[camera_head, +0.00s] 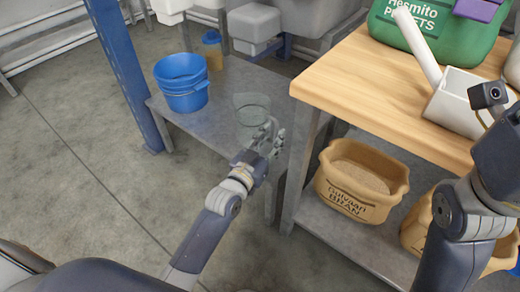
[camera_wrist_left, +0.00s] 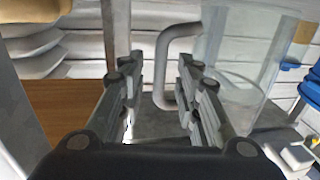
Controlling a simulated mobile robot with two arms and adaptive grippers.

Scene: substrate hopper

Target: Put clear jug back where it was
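The clear jug (camera_head: 252,104) appears to stand on the low grey table near its right side, beside the wooden-topped bench. It is see-through and its lower edge is hard to make out. My left gripper (camera_head: 270,132) is at the jug's near right side. In the left wrist view the fingers (camera_wrist_left: 157,85) are apart, with the jug's handle (camera_wrist_left: 172,62) showing in the gap between them. The jug's body (camera_wrist_left: 235,70) is to the right of the fingers. I cannot tell whether a finger touches the handle. My right arm is at the right edge; its fingers do not show.
The wooden bench (camera_head: 345,72) holds a white scoop (camera_head: 455,98) and a green bag (camera_head: 436,30). A bran bag (camera_head: 350,205) sits on the shelf below. A blue post (camera_head: 122,65) rises at left.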

